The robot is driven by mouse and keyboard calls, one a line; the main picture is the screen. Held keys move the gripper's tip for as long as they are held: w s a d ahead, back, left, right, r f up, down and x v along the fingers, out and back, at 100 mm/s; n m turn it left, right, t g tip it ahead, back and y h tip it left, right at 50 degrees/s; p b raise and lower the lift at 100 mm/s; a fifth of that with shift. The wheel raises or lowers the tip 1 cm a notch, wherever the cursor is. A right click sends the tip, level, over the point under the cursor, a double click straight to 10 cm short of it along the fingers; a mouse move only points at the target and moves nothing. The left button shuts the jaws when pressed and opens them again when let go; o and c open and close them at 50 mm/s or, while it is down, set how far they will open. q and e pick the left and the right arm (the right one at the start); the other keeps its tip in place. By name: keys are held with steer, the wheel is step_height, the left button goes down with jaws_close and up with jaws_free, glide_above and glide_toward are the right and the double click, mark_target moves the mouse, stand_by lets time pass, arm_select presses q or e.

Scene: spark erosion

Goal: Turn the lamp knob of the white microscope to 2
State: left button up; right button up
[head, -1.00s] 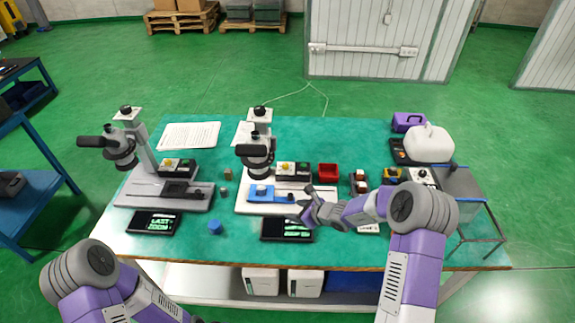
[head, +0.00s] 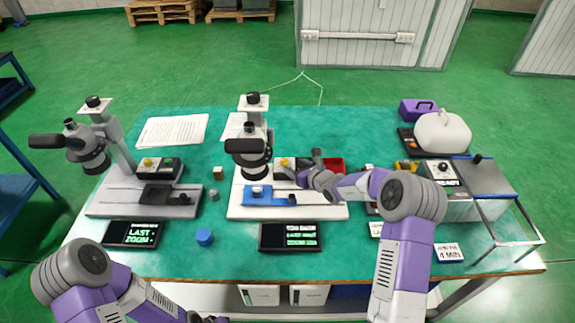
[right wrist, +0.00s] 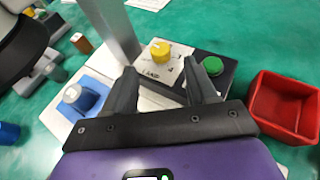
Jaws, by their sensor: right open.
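The white microscope (head: 250,120) stands in the middle of the bench on a white base (head: 238,204). Beside its column is a dark control box with a white face (right wrist: 165,72), bearing a yellow lamp knob (right wrist: 160,50) and a green button (right wrist: 213,66). The knob also shows in the head view (head: 284,162). Numbers are printed around it, too small to read surely. My right gripper (right wrist: 160,68) is open and empty, its fingers pointing at the box, with the knob between and just beyond the tips. My left gripper (head: 206,319) barely shows at the bottom edge.
A red bin (right wrist: 285,100) sits close right of the box. A blue stage (head: 270,195) lies on the white base. A grey microscope (head: 88,150) with a similar box stands left. A dark display (head: 290,237) and a blue cap (head: 204,237) lie in front.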

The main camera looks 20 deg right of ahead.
mark_target(284, 164)
steer(key=x, duration=0.5)
steer(key=shift+w+a+f, duration=0.1)
steer(key=shift+w+f, duration=0.1)
steer(key=shift+w, duration=0.15)
steer(key=c, duration=1.1)
steer(key=shift+o, duration=0.2)
steer(key=m+h+b, duration=0.1)
steer(key=b, duration=0.4)
steer(key=a+m+h+b, duration=0.1)
steer(key=m+h+b, duration=0.1)
steer(key=b, duration=0.3)
steer(key=shift+s+f+t+h+b, duration=0.1)
steer(key=shift+f+t+h+b, duration=0.1)
steer(key=shift+t+h+b, duration=0.15)
steer(key=shift+a+r+m+h+b, duration=0.1)
steer(key=shift+a+m+h+b, duration=0.1)
steer(key=shift+m+h+b, duration=0.7)
steer(key=shift+a+m+h, duration=0.1)
steer(key=shift+m+h, duration=0.8)
steer(key=shift+h, duration=0.15)
steer(key=shift+m+g+h, duration=0.45)
steer(key=shift+m+h, duration=0.25)
steer(key=shift+h, duration=0.1)
